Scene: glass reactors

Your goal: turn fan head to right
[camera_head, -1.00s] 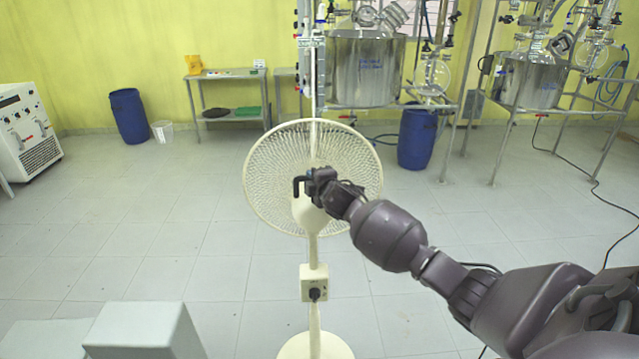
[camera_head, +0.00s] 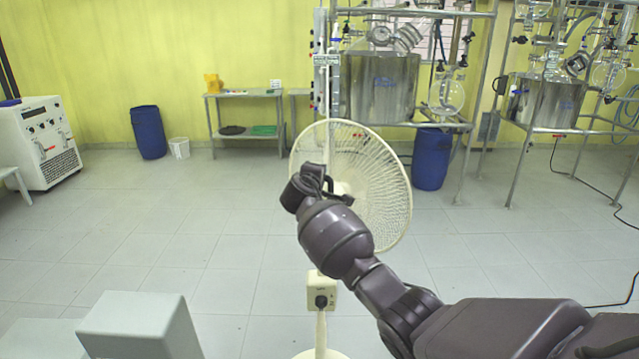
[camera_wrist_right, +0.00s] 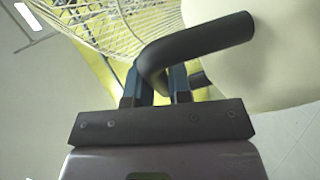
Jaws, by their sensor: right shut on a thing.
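The cream pedestal fan stands in front of me, with its wire cage (camera_head: 385,190) seen at an angle and to the right of its post. Its control box (camera_head: 321,291) sits lower on the post, above the round base (camera_head: 320,354). My right gripper (camera_wrist_right: 158,85) is shut on the black bent handle (camera_wrist_right: 195,45) at the back of the fan head. The cream housing (camera_wrist_right: 290,50) fills the right of the wrist view. In the head view, my wrist and arm hide the handle and much of the housing. My left gripper is not in view.
A blue barrel (camera_head: 432,158) and metal-framed reactors (camera_head: 380,88) stand behind the fan. Another blue barrel (camera_head: 148,132), a white bucket (camera_head: 179,148) and a side table (camera_head: 245,95) are along the back wall.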

